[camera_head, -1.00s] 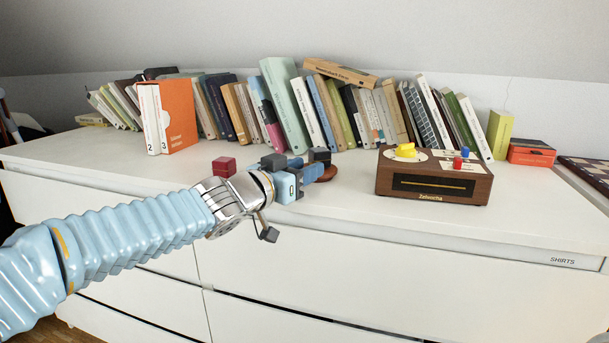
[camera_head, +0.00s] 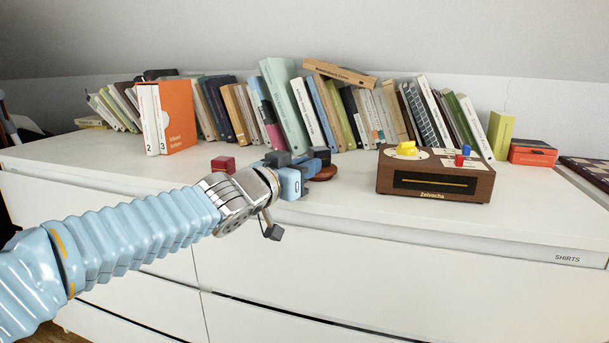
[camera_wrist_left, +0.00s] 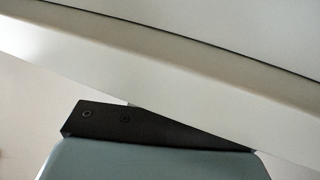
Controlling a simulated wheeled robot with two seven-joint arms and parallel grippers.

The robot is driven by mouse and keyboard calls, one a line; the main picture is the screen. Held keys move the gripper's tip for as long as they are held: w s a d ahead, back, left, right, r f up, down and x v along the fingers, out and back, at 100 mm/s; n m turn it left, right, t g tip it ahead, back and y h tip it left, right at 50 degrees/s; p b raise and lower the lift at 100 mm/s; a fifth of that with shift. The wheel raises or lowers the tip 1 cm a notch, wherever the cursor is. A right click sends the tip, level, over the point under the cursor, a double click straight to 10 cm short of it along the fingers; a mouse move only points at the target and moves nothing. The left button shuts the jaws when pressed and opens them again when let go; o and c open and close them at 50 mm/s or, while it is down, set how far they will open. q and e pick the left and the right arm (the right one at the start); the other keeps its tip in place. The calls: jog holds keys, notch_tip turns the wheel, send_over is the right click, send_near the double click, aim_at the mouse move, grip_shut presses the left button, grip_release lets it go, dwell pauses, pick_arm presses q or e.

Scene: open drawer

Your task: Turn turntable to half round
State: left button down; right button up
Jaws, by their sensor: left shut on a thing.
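The turntable (camera_head: 326,174) is a small brown disc on top of the white dresser, left of the brown box; only its right part shows. My left gripper (camera_head: 313,163), light blue with dark grey ends, reaches over it from the left and is shut on it. The fingers cover most of the disc, so the exact contact is hidden. The left wrist view shows only pale dresser surfaces and my own dark and blue-grey part; the turntable is out of it. My right gripper is not in view.
A brown box (camera_head: 434,184) with a yellow knob (camera_head: 407,149) and red and blue buttons stands to the right. A dark red block (camera_head: 223,164) lies left of the gripper. Books line the back. The dresser top (camera_head: 120,165) is clear at the front left.

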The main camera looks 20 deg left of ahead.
pick_arm(q)
jog(key=c, duration=1.1)
grip_release()
jog(key=p+v, duration=0.5)
jog(key=v, duration=0.9)
jog(key=shift+w+r, duration=0.1)
